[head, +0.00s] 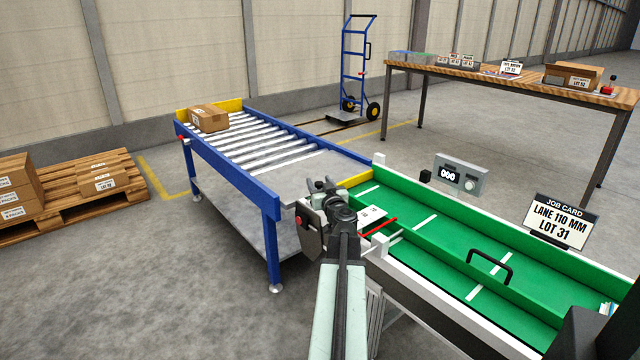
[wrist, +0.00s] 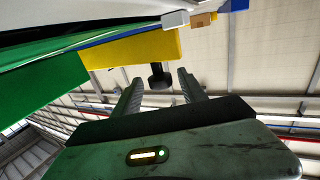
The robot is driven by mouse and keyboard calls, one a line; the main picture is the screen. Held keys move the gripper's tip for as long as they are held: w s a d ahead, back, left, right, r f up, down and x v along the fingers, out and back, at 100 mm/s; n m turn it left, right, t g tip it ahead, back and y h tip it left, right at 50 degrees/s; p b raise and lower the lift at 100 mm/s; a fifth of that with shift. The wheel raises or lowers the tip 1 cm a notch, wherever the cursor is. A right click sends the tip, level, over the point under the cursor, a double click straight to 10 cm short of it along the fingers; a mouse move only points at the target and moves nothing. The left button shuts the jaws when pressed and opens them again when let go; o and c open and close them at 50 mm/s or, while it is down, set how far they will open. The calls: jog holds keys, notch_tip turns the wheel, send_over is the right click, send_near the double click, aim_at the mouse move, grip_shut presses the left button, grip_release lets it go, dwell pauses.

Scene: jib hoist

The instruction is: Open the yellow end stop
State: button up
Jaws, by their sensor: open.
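The yellow end stop (head: 355,180) stands across the left end of the green lane bed (head: 428,211) in the head view, partly hidden behind my arm. In the wrist view it is a yellow plate (wrist: 138,48) beside the green wall. A black knob (wrist: 158,75) on a short stem sticks out by the plate's edge. My gripper (head: 322,187) is beside the end stop, at the lane's left end. In the wrist view my gripper (wrist: 160,88) is open and empty, with the knob showing between the fingertips; contact cannot be told.
A blue roller table (head: 228,170) with a carton (head: 208,118) on it adjoins the lane on the left. A red stick (head: 379,226) and a white card (head: 371,216) lie at the lane's left end. A black handle (head: 489,264) stands on the lane's divider. A counter box (head: 461,178) is behind.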

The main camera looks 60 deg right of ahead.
grip_shut()
jog(key=shift+s+d, duration=0.1)
dwell(1.2)
